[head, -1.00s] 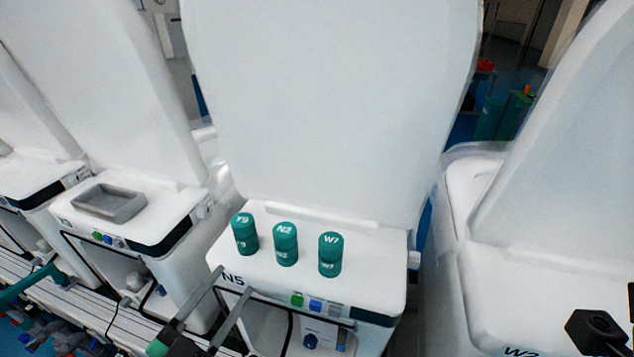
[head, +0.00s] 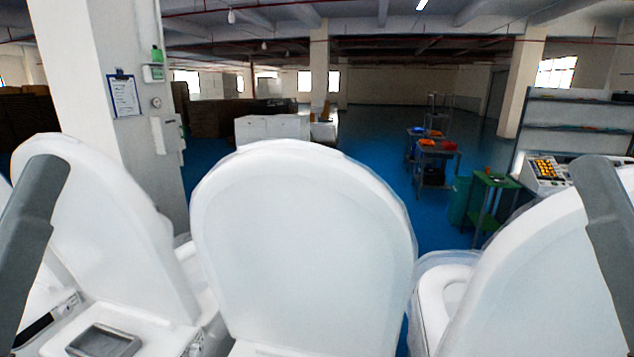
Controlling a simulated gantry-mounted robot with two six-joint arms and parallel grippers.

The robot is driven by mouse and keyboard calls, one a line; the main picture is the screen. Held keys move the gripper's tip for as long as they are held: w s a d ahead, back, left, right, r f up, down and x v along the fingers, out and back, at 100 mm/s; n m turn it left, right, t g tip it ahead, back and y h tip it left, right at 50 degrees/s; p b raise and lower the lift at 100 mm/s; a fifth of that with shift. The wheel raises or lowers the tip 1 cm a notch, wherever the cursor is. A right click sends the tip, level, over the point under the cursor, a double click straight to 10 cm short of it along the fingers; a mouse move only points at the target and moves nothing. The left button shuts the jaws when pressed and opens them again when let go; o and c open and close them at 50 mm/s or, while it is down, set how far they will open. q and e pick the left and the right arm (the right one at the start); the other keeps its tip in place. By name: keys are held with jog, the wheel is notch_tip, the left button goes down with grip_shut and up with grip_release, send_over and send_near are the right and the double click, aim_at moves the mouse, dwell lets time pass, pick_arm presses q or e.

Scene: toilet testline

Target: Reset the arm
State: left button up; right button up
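Grey links of both my arms stand raised at the left and right edges of the head view. Neither gripper is in view, so their opening and contents are hidden. The middle toilet's raised white lid (head: 300,240) fills the centre, and the front part below it is out of the picture.
A second raised lid (head: 100,215) stands at left, with a grey tray (head: 105,342) in front of it. A third raised lid (head: 550,270) is at right. Behind are a white pillar (head: 90,70), a green cart (head: 490,200) and open blue floor (head: 385,150).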

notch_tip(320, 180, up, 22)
jog(key=p, duration=1.8)
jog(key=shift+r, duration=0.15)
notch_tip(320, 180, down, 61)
jog(key=b, duration=6)
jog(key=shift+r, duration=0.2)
